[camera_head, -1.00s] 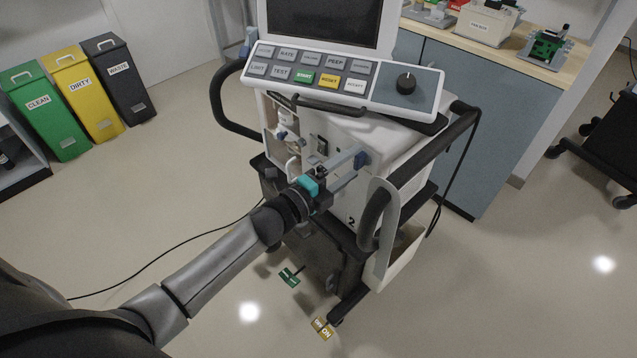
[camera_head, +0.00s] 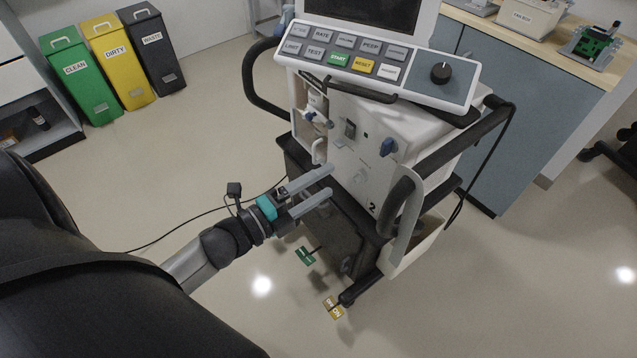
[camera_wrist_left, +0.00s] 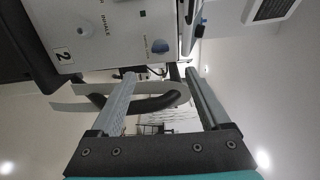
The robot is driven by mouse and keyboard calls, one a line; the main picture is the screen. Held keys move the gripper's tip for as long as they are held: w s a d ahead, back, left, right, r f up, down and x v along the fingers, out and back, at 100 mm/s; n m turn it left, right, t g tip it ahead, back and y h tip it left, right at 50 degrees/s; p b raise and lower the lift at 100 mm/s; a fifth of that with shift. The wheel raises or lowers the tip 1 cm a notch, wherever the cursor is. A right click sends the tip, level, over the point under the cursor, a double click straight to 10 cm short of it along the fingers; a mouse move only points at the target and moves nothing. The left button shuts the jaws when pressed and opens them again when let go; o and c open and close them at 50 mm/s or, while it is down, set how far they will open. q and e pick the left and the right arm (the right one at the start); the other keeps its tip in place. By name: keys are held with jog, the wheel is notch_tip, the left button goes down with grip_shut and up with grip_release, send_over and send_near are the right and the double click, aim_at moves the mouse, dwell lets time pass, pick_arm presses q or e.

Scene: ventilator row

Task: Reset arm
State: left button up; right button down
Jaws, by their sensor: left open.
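My left arm comes in from the left in the head view. Its gripper (camera_head: 328,186) is open, with nothing between its two grey fingers, in front of the ventilator's lower front. In the left wrist view the two fingers of the left gripper (camera_wrist_left: 165,78) stand wide apart. The white ventilator (camera_head: 375,130) stands on a dark cart, marked with a 2. A blue knob (camera_head: 388,147) is on its front, and it also shows in the left wrist view (camera_wrist_left: 159,46). My right gripper is in neither view.
Green, yellow and black bins (camera_head: 108,62) stand at the upper left. A blue-grey cabinet (camera_head: 530,120) with a wooden top is behind the ventilator at right. A black cable (camera_head: 190,222) lies on the floor. The floor at lower right is clear.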

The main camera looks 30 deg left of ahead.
pick_arm(q)
jog(key=shift+s, duration=0.1)
dwell(0.5)
jog(key=s+a+f+n+g+y, duration=0.1)
jog(key=s+f+n+g+y, duration=0.2)
jog(key=f, duration=0.5)
jog(key=s+a+f+n+g+y, duration=0.1)
jog(key=s+a+f+n, duration=0.1)
jog(key=f+n, duration=0.45)
jog(key=s+a+f+n+g+y, duration=0.1)
jog(key=s+f+n+g+y, duration=0.15)
jog(key=f, duration=0.75)
jog(key=s+d+f+n+g, duration=0.3)
jog(key=s+f, duration=0.5)
jog(key=s, duration=0.4)
jog(key=s+d+f+n+g, duration=0.3)
jog(key=s+f+n+g, duration=0.2)
jog(key=s, duration=0.8)
notch_tip(320, 180, down, 4)
jog(key=shift+s+r+g, duration=0.15)
jog(key=shift+s+g, duration=0.1)
jog(key=shift+g, duration=0.3)
